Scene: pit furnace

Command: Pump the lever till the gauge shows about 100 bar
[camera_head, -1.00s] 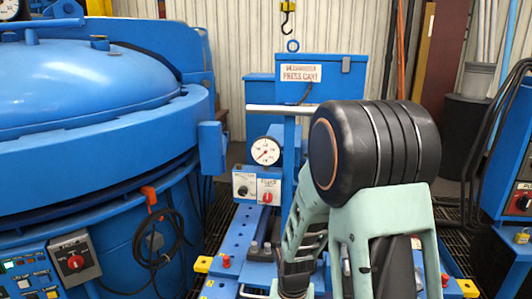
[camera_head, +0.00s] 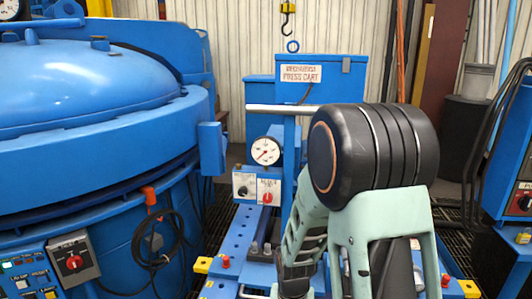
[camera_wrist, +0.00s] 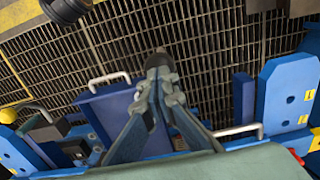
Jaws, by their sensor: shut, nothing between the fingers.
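The pressure gauge (camera_head: 266,151) has a round white dial and stands on the blue press cart (camera_head: 238,235) in the head view. Its thin red needle points to the lower left; the numbers are too small to read. I cannot pick out the pump lever with certainty; a pale bar (camera_head: 282,109) runs level above the gauge, partly behind my arm. My gripper (camera_wrist: 158,60) is shut and empty in the wrist view, with its fingertips together over the dark floor grating. My arm hides the gripper and part of the cart in the head view.
A large blue furnace (camera_head: 95,130) with a domed lid fills the left. A blue box labelled press cart (camera_head: 337,80) stands behind the gauge. A blue cabinet (camera_head: 510,190) is at the right. Two pale handles (camera_wrist: 110,78) (camera_wrist: 237,130) and a blue plate (camera_wrist: 285,95) flank my gripper.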

